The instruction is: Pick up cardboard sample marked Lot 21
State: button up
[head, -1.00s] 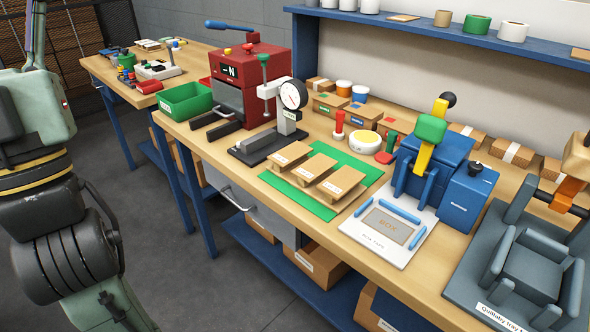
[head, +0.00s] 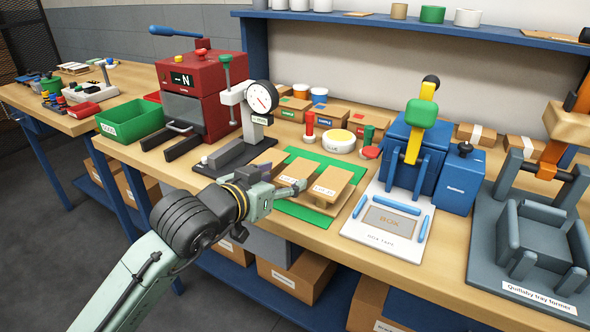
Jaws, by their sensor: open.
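Three small cardboard samples with white labels sit on a green mat (head: 305,213) on the bench. The left sample (head: 268,158) is partly hidden behind my gripper. The middle sample (head: 297,165) and the right sample (head: 328,176) show more fully. The label print is too small to tell surely which is Lot 21. My gripper (head: 288,192) is open, coming in from the left at the near side of the samples, its fingers pointing right near the middle one. I cannot tell whether it touches a sample.
A gauge stand (head: 240,150) and a red press (head: 200,95) stand left of the mat. A white box-tape board (head: 390,240) and a blue press (head: 410,150) stand right.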

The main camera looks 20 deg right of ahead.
aim_at(297, 172)
jog(key=shift+p+x, duration=1.1)
jog(key=shift+x, duration=2.05)
jog(key=shift+a+f, duration=0.1)
jog(key=shift+f, duration=0.05)
jog(key=shift+c, duration=0.2)
jog(key=c, duration=0.4)
